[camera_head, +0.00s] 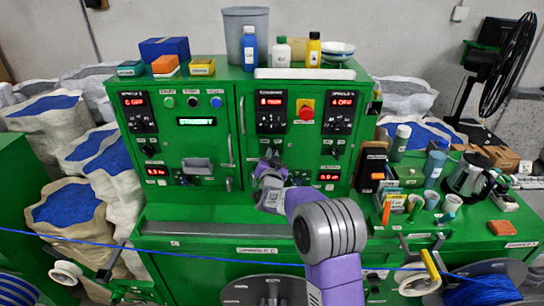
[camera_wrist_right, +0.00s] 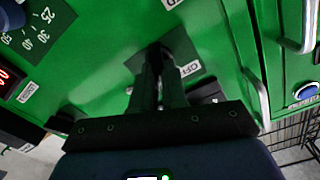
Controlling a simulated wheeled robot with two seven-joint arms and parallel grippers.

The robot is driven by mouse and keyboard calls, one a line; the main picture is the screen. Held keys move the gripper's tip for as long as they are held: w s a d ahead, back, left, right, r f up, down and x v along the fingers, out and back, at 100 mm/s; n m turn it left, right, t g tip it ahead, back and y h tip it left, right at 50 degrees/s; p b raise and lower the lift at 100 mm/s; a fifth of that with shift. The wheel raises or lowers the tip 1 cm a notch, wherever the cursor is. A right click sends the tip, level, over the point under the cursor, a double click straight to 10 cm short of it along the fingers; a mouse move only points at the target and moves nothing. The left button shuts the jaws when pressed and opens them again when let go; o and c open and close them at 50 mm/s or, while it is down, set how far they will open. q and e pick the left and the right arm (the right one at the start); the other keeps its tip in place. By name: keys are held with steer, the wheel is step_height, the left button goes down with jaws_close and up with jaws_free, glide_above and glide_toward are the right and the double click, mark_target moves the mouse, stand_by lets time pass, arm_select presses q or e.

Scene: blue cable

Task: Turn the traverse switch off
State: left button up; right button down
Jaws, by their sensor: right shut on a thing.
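The green machine's front panel (camera_head: 212,152) stands before me. My right gripper (camera_head: 268,160) is at the panel, below the middle red display. In the right wrist view its two dark fingers (camera_wrist_right: 160,52) are close together, with their tips at a dark plate on the green panel. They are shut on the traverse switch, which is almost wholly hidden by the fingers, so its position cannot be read. A label reading OFF (camera_wrist_right: 190,69) shows right beside the fingertips. My left gripper is not in view.
A red emergency button (camera_head: 306,112) on a yellow plate sits above and right of my gripper. A door handle (camera_wrist_right: 258,100) is to the right in the wrist view. Bottles and boxes stand on top. A blue cable (camera_head: 190,253) runs across the front.

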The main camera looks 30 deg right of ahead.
steer(key=n+p, duration=0.1)
steer(key=n, duration=0.6)
steer(key=n+p, duration=0.1)
steer(key=n, duration=0.2)
steer(key=shift+w+a+n+p, duration=0.15)
steer(key=shift+a+n+p, duration=0.1)
steer(key=shift+n+p, duration=0.1)
stand_by(0.4)
steer(key=c, duration=1.2)
jaws_free()
steer(key=shift+o, duration=0.2)
steer(key=v, duration=0.7)
steer(key=shift+s+b, duration=0.3)
steer(key=shift+b, duration=0.1)
steer(key=shift+a, duration=0.1)
